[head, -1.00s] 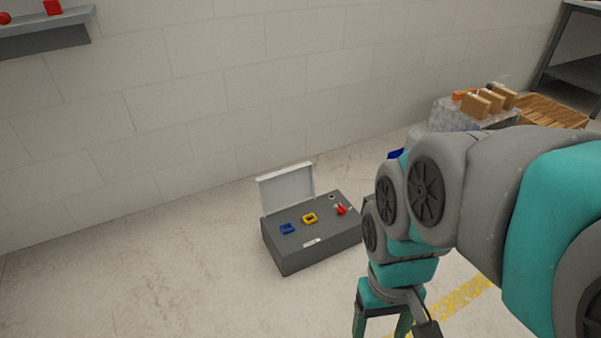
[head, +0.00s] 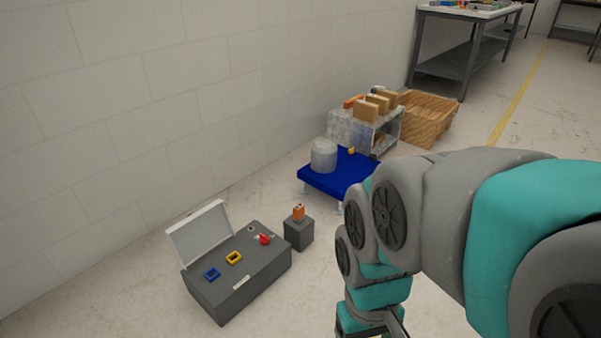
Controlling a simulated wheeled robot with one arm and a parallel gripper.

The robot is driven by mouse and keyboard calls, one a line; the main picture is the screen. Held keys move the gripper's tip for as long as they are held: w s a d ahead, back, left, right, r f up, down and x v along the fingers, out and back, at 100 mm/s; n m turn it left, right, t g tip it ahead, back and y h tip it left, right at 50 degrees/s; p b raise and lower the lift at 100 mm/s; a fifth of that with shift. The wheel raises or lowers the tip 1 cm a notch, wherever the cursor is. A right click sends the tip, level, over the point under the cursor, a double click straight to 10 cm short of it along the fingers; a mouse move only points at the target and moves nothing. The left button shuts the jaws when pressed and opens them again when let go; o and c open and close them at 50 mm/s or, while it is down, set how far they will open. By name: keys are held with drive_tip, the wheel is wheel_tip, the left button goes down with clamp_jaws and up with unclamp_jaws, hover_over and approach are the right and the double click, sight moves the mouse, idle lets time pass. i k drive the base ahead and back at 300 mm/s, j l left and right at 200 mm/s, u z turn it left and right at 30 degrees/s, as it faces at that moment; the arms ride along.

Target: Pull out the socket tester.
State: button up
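A dark grey case (head: 252,291) stands on the floor at the lower left, its pale lid (head: 201,234) raised at the back. In its top sit a blue frame-shaped piece (head: 212,273), a yellow frame-shaped piece (head: 234,258) and a small red piece (head: 264,239). A small orange item (head: 298,212) stands on a grey block (head: 299,235) right of the case. I cannot tell which of these is the socket tester. My gripper (head: 372,334) is at the bottom edge, right of the case and apart from it. Its fingertips are cut off.
Behind the block, a low blue platform (head: 322,181) bears a pale cylinder (head: 323,155). Farther back stand a grey box (head: 350,133) with brown blocks on top, a wooden crate (head: 428,118) and a workbench (head: 440,55). Floor left of the case is clear.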

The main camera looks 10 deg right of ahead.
sight(299, 210)
drive_tip(key=z, duration=0.1)
drive_tip(key=i+j+z, duration=0.3)
drive_tip(key=i+j, duration=0.2)
drive_tip(key=i+j+z, duration=0.25)
drive_tip(key=i+j, duration=0.35)
